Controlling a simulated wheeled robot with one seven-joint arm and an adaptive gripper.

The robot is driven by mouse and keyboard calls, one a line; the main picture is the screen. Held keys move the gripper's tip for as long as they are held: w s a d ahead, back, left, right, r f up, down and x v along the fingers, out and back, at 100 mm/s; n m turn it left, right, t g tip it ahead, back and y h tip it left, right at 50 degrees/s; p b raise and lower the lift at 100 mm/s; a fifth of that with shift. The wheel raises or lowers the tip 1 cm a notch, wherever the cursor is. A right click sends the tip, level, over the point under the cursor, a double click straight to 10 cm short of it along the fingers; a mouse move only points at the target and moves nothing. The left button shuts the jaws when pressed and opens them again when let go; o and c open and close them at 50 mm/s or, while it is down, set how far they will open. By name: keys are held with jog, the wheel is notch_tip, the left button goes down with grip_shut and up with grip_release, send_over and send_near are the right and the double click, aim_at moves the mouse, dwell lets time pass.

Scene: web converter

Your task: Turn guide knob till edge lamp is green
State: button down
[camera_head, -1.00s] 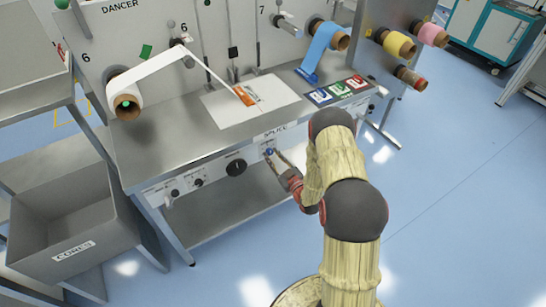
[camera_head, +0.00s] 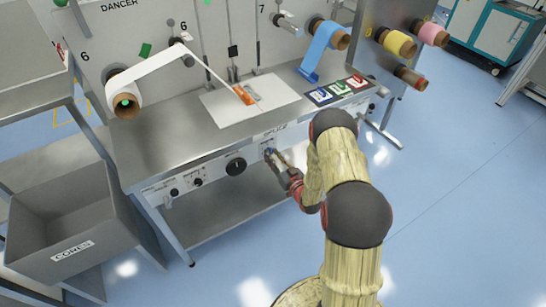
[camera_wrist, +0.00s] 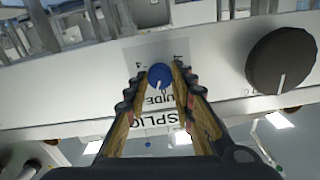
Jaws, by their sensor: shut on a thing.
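The guide knob (camera_wrist: 159,75) is small and blue with a white pointer line, on the white front panel of the machine. In the wrist view it sits between the two fingertips of my gripper (camera_wrist: 160,80), which is shut on it. Part of a "GUIDE" label shows below it, partly covered by the fingers. In the head view my gripper (camera_head: 277,158) reaches the panel front below the "SPLICE" label, and the blue knob (camera_head: 268,151) shows at its tips. I cannot make out an edge lamp for certain.
A larger black knob (camera_head: 236,166) is beside the guide knob; it also shows in the wrist view (camera_wrist: 281,61). Smaller dark knobs (camera_head: 197,182) are further left. A grey cores bin (camera_head: 75,222) stands at left.

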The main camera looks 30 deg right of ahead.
jog(key=shift+m, duration=0.5)
jog(key=c, duration=1.5)
grip_release()
jog(key=s, duration=1.2)
jog(key=shift+d, duration=0.25)
